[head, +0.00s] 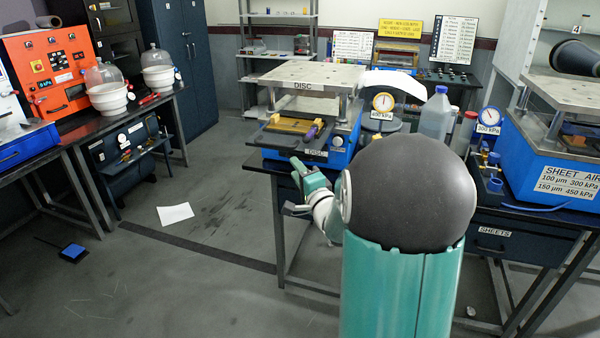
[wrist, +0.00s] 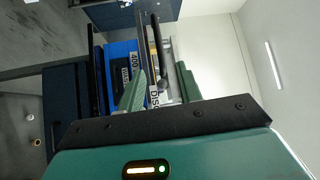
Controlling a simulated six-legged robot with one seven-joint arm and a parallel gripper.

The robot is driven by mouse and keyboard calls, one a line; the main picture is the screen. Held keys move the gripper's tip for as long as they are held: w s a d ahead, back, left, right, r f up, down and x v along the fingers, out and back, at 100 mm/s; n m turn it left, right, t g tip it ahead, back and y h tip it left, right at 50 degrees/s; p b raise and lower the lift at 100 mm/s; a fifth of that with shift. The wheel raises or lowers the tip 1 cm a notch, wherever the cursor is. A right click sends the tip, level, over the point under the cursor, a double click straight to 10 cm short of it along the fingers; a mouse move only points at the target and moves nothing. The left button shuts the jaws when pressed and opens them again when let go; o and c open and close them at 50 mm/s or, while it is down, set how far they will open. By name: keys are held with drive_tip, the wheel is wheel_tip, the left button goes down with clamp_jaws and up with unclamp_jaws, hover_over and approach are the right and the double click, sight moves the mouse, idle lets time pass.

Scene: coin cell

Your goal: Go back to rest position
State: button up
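My gripper (head: 298,170) is in front of the blue DISC press, near the bench's front edge. In the wrist view its two green fingers (wrist: 160,72) stand apart with nothing held between them. The DISC press shows beyond them in that view. In the head view my arm is bent, with the forearm reaching left and away from my dark round shoulder. The blue DISC press (head: 352,148) has a tray at its front with a brass-coloured block (head: 288,125) on it.
A pressure gauge marked 400 kPa (head: 383,103) and a clear bottle (head: 435,113) stand right of the press. The SHEET press (head: 560,165) is farther right. At left is a bench with an orange machine (head: 45,75). Open floor with a white paper (head: 175,214) lies between.

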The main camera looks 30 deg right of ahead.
drive_tip(key=s+a+r+n+g+h, duration=0.1)
drive_tip(key=s+a+n+g, duration=0.3)
drive_tip(key=a, duration=0.2)
drive_tip(key=s+a+r+n+g, duration=0.2)
drive_tip(key=s+a+n+g, duration=0.15)
drive_tip(key=a, duration=0.35)
drive_tip(key=s+a+f+n+g+y, duration=0.1)
drive_tip(key=s+a+n+g, duration=0.2)
drive_tip(key=s, duration=0.6)
drive_tip(key=s+a+f+n+g+y, duration=0.2)
drive_tip(key=s+a+n+g, duration=0.1)
drive_tip(key=s+a+n, duration=0.4)
drive_tip(key=s+a, duration=0.2)
drive_tip(key=s, duration=0.1)
drive_tip(key=shift+a+f, duration=0.2)
